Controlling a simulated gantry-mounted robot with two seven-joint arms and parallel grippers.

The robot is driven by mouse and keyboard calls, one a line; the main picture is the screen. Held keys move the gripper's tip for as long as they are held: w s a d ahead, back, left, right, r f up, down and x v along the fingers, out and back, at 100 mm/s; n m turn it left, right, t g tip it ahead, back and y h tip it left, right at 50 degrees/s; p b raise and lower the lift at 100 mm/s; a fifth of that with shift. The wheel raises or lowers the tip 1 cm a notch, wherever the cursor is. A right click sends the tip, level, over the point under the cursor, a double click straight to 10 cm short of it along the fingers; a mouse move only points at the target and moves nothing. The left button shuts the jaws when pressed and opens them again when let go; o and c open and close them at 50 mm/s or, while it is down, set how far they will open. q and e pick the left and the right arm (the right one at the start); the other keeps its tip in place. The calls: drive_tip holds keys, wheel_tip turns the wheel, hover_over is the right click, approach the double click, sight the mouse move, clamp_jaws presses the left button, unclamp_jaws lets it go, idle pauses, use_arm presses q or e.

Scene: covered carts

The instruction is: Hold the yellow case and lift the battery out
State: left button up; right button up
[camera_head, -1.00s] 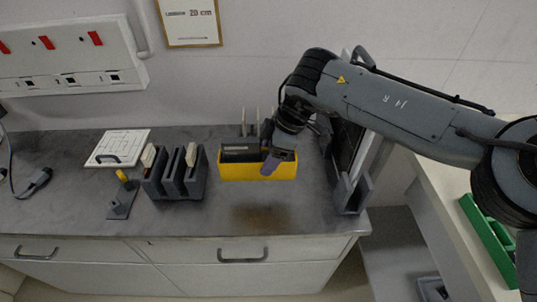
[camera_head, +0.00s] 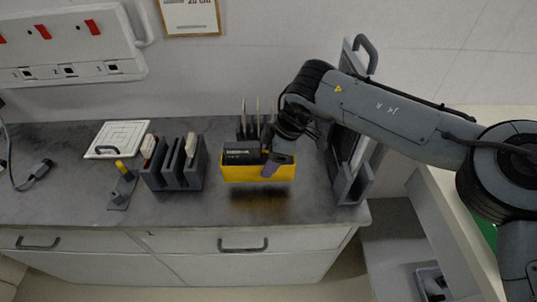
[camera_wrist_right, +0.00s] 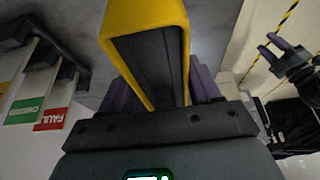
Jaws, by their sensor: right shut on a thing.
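The yellow case (camera_head: 238,174) is in the head view, in front of the upright prongs at the middle of the counter. A dark battery (camera_head: 241,153) with pale lettering stands in its left part, its top above the rim. My right gripper (camera_head: 279,166) is shut on the case's right part. A shadow lies apart below the case, so it seems held above the counter. In the right wrist view the yellow case (camera_wrist_right: 183,20) is between the purple fingers, with a dark hollow facing the camera. My left gripper (camera_wrist_right: 268,45) shows there, fingers apart and empty; the head view does not show it.
A dark slotted rack (camera_head: 178,178) stands left of the case, with a small stand (camera_head: 121,190) with a yellow-topped peg beyond it. A white panel (camera_head: 117,139) lies behind. A dark holder (camera_head: 353,187) with a tall panel stands at right. The counter front is clear.

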use_arm(q)
drive_tip(key=shift+f, duration=0.2)
use_arm(e)
drive_tip(key=shift+f, duration=2.35)
drive_tip(key=shift+f, duration=0.1)
use_arm(q)
drive_tip(key=shift+o, duration=1)
drive_tip(key=shift+w, duration=0.1)
